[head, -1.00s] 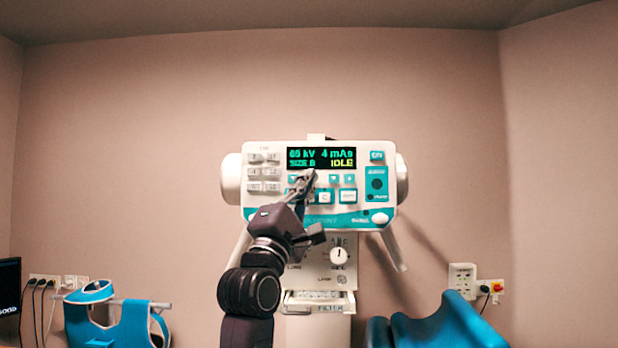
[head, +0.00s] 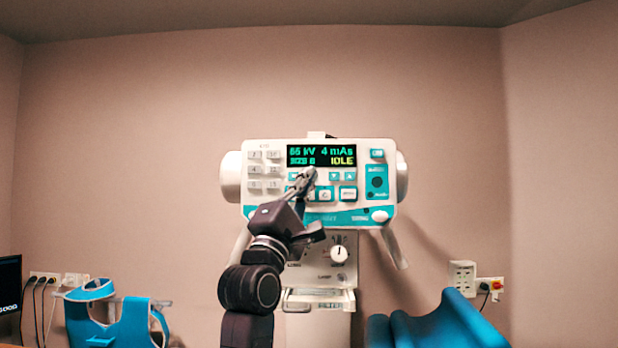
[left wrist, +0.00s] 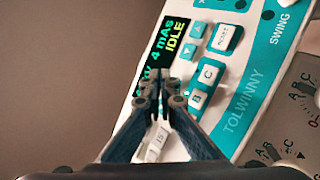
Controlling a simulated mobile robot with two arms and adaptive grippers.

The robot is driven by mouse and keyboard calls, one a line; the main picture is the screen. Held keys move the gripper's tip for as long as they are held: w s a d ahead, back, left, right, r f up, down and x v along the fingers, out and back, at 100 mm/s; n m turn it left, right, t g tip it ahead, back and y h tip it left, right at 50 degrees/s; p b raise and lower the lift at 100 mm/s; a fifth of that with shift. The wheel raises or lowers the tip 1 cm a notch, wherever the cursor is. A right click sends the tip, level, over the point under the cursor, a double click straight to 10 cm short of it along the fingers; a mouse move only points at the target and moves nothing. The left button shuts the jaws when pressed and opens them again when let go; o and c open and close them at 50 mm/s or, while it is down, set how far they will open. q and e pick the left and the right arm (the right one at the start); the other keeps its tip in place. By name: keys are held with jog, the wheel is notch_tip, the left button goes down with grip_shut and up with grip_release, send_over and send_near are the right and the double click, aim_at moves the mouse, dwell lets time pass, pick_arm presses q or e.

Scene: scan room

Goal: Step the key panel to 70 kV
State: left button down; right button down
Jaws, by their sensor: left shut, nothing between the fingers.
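The white and teal key panel (head: 264,214) faces me. Its dark display (head: 320,156) shows green figures that look like 65 kV, though small and unclear, and 4 mAs, with IDLE in yellow. My left gripper (head: 309,174) is shut and empty, its tips over the keys just below the kV side of the display and hiding some. In the left wrist view, the shut tips (left wrist: 162,78) overlap the display (left wrist: 167,50), beside the B key (left wrist: 198,98) and C key (left wrist: 209,73). I cannot tell whether they touch a key. My right gripper is not in view.
A white column with a knob (head: 339,254) and a drawer (head: 318,300) stands below the panel. A teal apron (head: 125,325) is at lower left and a teal padded seat (head: 440,325) at lower right. Wall sockets (head: 462,275) are behind.

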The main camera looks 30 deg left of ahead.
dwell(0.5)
pick_arm(q)
jog(key=shift+w+a, duration=0.25)
jog(key=shift+w, duration=0.1)
jog(key=shift+w+a+p, duration=0.2)
jog(key=shift+w+p, duration=0.1)
jog(key=shift+w, duration=0.05)
dwell(0.6)
jog(key=shift+s+d, duration=0.1)
dwell(0.3)
jog(key=shift+s+d, duration=0.35)
jog(key=shift+s, duration=0.25)
jog(key=s+d, duration=0.1)
jog(key=s, duration=0.1)
jog(key=s+d, duration=0.1)
jog(key=s, duration=0.1)
jog(key=shift+s+d, duration=0.1)
jog(key=shift+d, duration=0.2)
dwell(0.7)
